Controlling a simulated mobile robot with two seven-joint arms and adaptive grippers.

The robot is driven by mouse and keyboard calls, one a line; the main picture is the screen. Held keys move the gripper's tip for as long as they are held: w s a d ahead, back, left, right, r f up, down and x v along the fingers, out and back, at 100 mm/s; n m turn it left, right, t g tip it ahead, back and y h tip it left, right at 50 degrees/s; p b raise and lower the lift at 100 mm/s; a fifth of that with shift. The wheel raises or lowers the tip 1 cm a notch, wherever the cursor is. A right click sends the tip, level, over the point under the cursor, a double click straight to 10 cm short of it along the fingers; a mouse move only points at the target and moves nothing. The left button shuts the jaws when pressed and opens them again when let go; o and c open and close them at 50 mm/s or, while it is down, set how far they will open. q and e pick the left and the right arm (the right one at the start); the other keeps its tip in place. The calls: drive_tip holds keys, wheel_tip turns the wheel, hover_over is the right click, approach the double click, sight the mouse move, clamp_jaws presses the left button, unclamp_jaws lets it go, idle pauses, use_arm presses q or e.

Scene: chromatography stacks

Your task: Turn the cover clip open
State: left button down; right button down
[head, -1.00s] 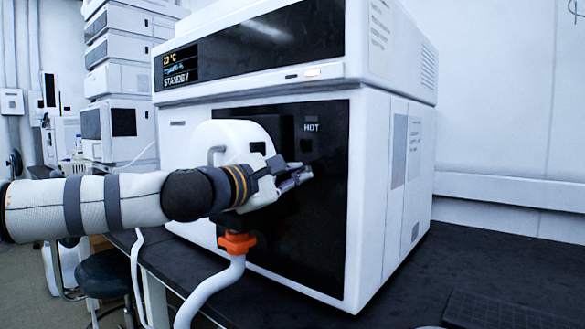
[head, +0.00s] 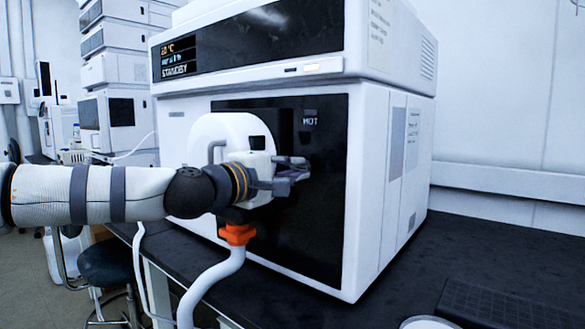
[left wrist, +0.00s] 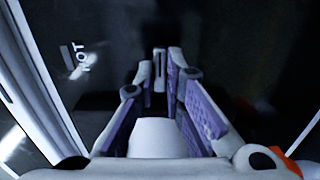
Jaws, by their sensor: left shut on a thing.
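The cover clip (left wrist: 160,60) is a small grey upright piece against the dark front panel in the left wrist view. It stands between the fingertips of my left gripper (left wrist: 161,78). The gripper is shut on it, with a purple-padded finger on each side. In the head view, my left gripper (head: 299,168) reaches in from the left to the dark panel (head: 318,225), and its fingers hide the clip. A white rounded cover (head: 226,128) with a grey handle is behind the gripper, partly hidden. My right gripper is not in view.
The white instrument (head: 390,200) stands on a black bench (head: 470,235), with a display reading STANDBY. A white hose with an orange collar (head: 237,235) hangs just below my left gripper. A stool (head: 108,265) is at lower left. The bench at right is mostly clear.

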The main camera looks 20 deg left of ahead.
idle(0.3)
use_arm(q)
drive_tip(key=c, duration=1.7)
unclamp_jaws()
drive_tip(key=v, duration=1.2)
